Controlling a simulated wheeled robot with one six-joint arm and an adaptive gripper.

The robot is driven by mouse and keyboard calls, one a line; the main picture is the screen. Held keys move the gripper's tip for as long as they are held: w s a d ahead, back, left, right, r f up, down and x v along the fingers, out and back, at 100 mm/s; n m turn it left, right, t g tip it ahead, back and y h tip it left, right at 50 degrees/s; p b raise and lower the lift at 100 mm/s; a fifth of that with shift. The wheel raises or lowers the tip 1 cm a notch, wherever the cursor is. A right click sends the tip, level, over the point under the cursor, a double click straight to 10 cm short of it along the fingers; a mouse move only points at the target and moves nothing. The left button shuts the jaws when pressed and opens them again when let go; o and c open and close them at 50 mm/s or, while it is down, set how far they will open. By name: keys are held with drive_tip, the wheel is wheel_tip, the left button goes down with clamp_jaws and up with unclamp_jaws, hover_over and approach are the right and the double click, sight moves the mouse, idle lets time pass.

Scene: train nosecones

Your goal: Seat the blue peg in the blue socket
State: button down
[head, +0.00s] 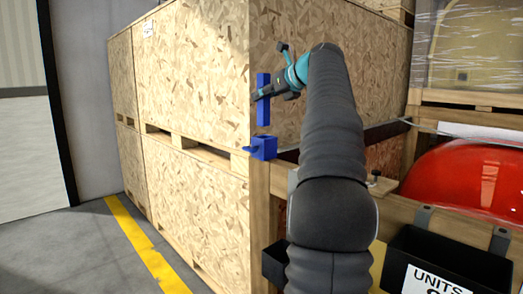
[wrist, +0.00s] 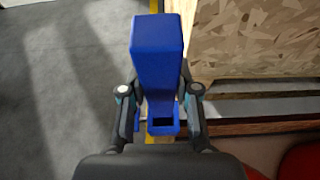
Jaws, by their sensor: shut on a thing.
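The blue peg (head: 263,108) is an upright square bar in the head view, and it also fills the upper middle of the wrist view (wrist: 157,50). My gripper (head: 265,94) is shut on it, with one finger on each side of the peg in the wrist view (wrist: 160,90). The blue socket (head: 264,149) is a small block on the corner of a wooden frame, just below the peg. Its dark square opening (wrist: 162,124) shows in the wrist view, below the peg in the picture. In the head view a small gap shows between peg and socket.
Large wooden crates (head: 195,75) stand behind and left of the socket. A red domed nosecone (head: 470,180) rests in the wooden frame at right. A black bin (head: 450,262) labelled UNITS hangs at the front right. Open floor with a yellow line (head: 145,250) lies left.

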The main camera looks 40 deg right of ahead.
sight(267, 124)
wheel_tip(267, 124, down, 9)
drive_tip(key=b, duration=0.4)
drive_tip(key=shift+f, duration=0.1)
drive_tip(key=c, duration=0.9)
unclamp_jaws()
drive_tip(key=shift+o, duration=0.2)
drive_tip(key=shift+s+d+r, duration=0.1)
drive_tip(key=shift+s+r, duration=0.15)
drive_tip(key=shift+s, duration=0.05)
drive_tip(key=p+v, duration=0.1)
drive_tip(key=v, duration=1)
drive_tip(key=shift+s, duration=0.2)
